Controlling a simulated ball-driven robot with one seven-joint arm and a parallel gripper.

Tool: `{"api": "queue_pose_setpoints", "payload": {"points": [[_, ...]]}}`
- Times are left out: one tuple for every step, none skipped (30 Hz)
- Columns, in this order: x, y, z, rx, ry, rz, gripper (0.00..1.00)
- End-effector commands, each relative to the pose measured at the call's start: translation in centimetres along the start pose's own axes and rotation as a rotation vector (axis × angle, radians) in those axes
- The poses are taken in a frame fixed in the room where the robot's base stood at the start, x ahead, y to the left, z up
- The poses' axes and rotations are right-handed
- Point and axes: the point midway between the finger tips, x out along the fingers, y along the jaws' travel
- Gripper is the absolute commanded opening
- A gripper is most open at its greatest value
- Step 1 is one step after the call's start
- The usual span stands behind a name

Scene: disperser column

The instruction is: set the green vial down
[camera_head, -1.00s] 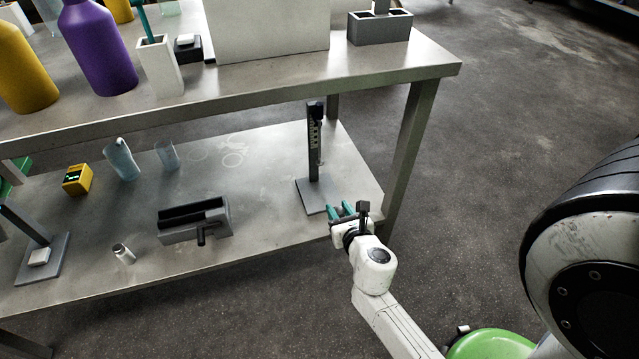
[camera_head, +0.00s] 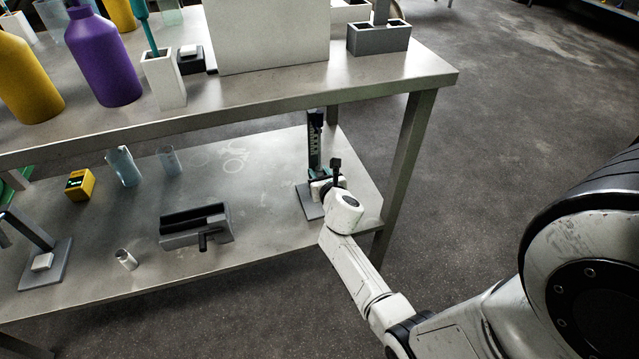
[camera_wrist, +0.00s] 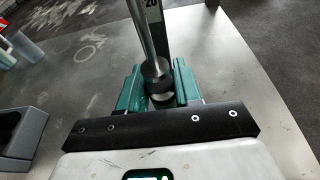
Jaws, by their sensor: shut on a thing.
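My gripper (camera_head: 318,174) is at the foot of the dark upright column (camera_head: 315,143) on the lower shelf. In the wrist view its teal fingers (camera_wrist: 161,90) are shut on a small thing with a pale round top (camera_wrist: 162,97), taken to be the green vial. Its body and colour are mostly hidden by the fingers and the column's parts. A steel rod with a dark round collar (camera_wrist: 156,72) comes down in front of the pale top; I cannot tell whether they touch. The column's grey base plate (camera_head: 306,204) shows beside my gripper, so the vial's height above it cannot be told.
A yellow box (camera_head: 80,184) and clear beakers (camera_head: 123,166) stand farther left.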

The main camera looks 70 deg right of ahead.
Motion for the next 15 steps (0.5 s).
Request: {"api": "queue_pose_setpoints", "payload": {"points": [[0.3,-0.1,-1.6,-0.001,0.005,-0.001,0.0],[0.4,-0.1,-2.0,0.0,0.005,-0.001,0.0],[0.5,0.0,-2.5,0.0,0.004,-0.001,0.0],[0.6,0.0,-2.8,0.0,0.004,-0.001,0.0],[0.7,0.0,-3.1,0.0,0.004,-0.001,0.0],[0.8,0.0,-3.4,0.0,0.004,0.0,0.0],[0.8,0.0,-3.5,0.0,0.003,0.0,0.0],[0.9,0.0,-3.5,0.0,0.003,0.0,0.0],[0.9,0.0,-3.5,0.0,0.003,0.0,0.0],[0.8,0.0,-3.5,0.0,0.003,0.0,0.0],[0.8,0.0,-3.4,0.0,0.003,0.0,0.0],[0.8,0.0,-3.4,0.0,0.003,0.0,0.0],[0.8,0.0,-3.3,-0.001,0.003,0.0,0.0],[0.8,0.0,-3.3,-0.001,0.003,0.0,0.0],[0.8,0.0,-3.3,-0.001,0.003,0.0,0.0]]}}
